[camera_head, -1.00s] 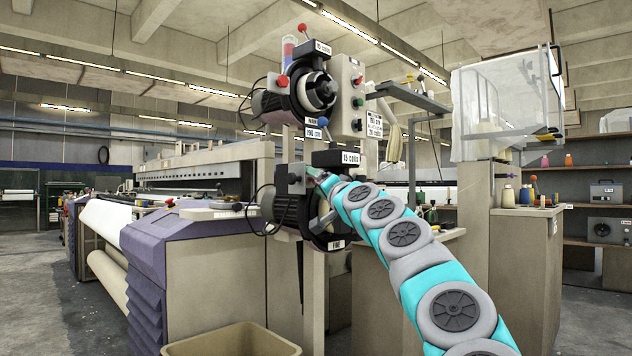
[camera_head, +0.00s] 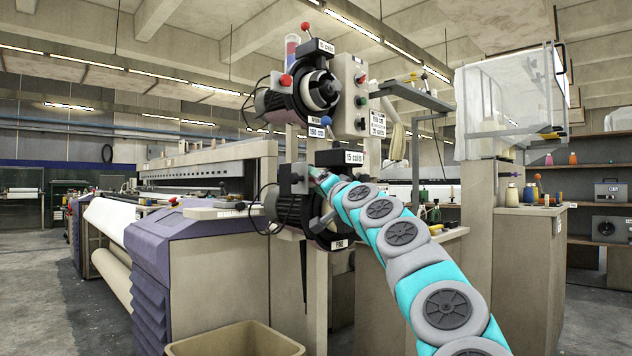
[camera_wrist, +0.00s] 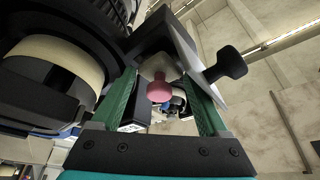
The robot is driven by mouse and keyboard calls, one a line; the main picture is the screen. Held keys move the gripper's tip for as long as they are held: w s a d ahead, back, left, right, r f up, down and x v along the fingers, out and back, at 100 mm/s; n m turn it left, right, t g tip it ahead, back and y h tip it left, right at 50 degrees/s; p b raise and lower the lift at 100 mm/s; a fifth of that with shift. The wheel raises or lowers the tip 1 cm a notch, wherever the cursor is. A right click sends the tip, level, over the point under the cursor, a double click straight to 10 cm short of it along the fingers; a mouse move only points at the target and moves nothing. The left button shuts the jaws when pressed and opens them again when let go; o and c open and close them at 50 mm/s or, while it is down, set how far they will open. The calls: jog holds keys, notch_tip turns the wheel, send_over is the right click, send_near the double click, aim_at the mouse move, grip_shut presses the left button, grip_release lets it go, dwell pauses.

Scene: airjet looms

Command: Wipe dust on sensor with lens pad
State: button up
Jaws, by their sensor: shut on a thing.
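My gripper (camera_wrist: 158,72) has two green fingers shut on a pale block with a pink knob, which looks like the lens pad (camera_wrist: 160,90). In the head view my gripper (camera_head: 318,176) is small and partly hidden at the lower feeder (camera_head: 305,212). The wrist view shows the pad close to a black bracket (camera_wrist: 152,36) on the feeder, probably the sensor's mount. I cannot tell whether the pad touches it. A black knob (camera_wrist: 232,64) sticks out beside a pale plate to the right of the fingertips. The sensor face and any dust cannot be made out.
An upper feeder (camera_head: 312,90) with red and blue knobs sits just above my gripper. A control box (camera_head: 352,96) stands beside it. The loom (camera_head: 205,255) is at left, and a tan bin (camera_head: 235,340) stands below. Open floor lies at far left.

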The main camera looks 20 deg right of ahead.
jog(key=shift+w+a, duration=0.15)
jog(key=shift+w, duration=0.35)
